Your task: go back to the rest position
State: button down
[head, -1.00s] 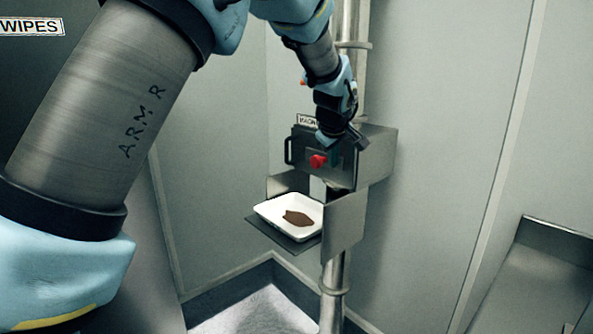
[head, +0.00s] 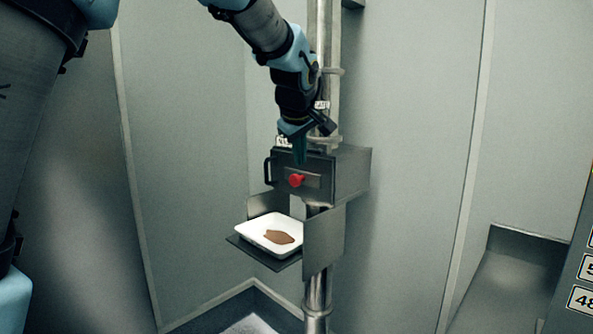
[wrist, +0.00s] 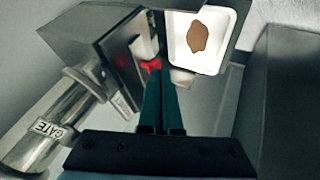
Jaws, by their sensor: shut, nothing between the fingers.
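My gripper (head: 300,150) is shut and empty, its fingers pointing down just above and in front of the grey sifter box (head: 352,172). In the wrist view its green fingers (wrist: 160,102) lie together. The box has a red knob (head: 296,180) on its front and a dark handle at its left. The red knob also shows in the wrist view (wrist: 151,64), just beyond the fingertips. I cannot tell whether the fingers touch the box.
A white tray (head: 248,232) with brown powder (head: 279,237) sits on the shelf below the box. A vertical steel pipe (head: 317,295) carries the box. A metal ledge (head: 520,241) stands at the right, by a panel with number labels (head: 581,300).

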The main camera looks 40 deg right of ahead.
jog(key=w+a+f+g+y, duration=0.15)
jog(key=a+f, duration=0.25)
jog(key=a, duration=0.5)
jog(key=w+a+f+y, duration=0.1)
jog(key=w+a+f, duration=0.25)
jog(key=a, duration=0.65)
jog(key=w+a+f+y, duration=0.1)
jog(key=w+a+f, duration=0.1)
jog(key=a+f, duration=0.5)
jog(key=s+a+f, duration=0.2)
jog(key=s+a, duration=0.2)
jog(key=a, duration=0.3)
jog(key=s+a+f+m+g, duration=0.1)
jog(key=s+a, duration=0.3)
jog(key=a, duration=0.4)
jog(key=s+a+f+m+g+y, duration=0.1)
jog(key=s+a+f, duration=0.2)
jog(key=a, duration=0.4)
jog(key=shift+s+a+f, duration=0.2)
jog(key=shift+s+a, duration=0.1)
jog(key=shift+s, duration=0.1)
jog(key=c, duration=1.6)
grip_release()
jog(key=shift+g, duration=0.25)
